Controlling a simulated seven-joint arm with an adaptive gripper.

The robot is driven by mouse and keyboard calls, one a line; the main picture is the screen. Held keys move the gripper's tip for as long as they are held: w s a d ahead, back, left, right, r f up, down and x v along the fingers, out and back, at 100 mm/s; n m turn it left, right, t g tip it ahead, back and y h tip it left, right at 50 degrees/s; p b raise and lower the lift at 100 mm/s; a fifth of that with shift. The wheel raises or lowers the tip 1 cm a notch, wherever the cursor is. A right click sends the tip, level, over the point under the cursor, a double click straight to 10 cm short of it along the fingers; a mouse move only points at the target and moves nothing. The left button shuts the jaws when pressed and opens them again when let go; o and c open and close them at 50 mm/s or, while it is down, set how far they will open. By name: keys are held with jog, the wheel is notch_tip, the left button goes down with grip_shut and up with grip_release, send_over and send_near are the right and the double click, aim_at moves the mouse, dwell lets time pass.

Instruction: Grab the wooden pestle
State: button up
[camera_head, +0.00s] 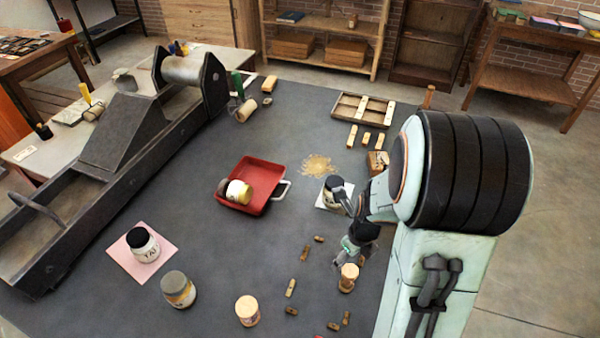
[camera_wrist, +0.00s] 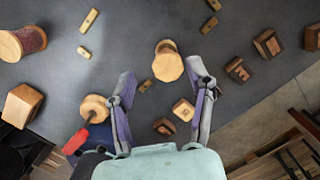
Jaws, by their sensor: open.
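The wooden pestle is likely the pale turned wooden piece with a wide round end, seen in the wrist view (camera_wrist: 168,66) and just in front of my gripper in the head view (camera_head: 348,279). In the wrist view my gripper (camera_wrist: 160,75) is open, with its two purple-grey fingers spread and the round wooden end between and slightly beyond their tips. In the head view my gripper (camera_head: 356,246) hangs over the mat beside the piece. I cannot tell its height above the piece. No contact is visible.
Small wooden blocks (camera_head: 290,288) lie around the gripper. A similar wooden piece (camera_head: 247,310) stands to the left. A dark-lidded jar (camera_head: 334,184) stands behind the gripper. A large press (camera_head: 120,140) fills the left side.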

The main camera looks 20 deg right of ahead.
aim_at(351, 270)
jog(key=shift+s+d+f, duration=0.4)
jog(key=shift+s+f, duration=0.2)
jog(key=shift+f, duration=0.05)
jog(key=shift+d+f+m, duration=0.15)
jog(key=shift+f+m, duration=0.15)
jog(key=f, duration=0.6)
jog(key=shift+w, duration=0.35)
jog(key=shift+c, duration=0.3)
grip_shut()
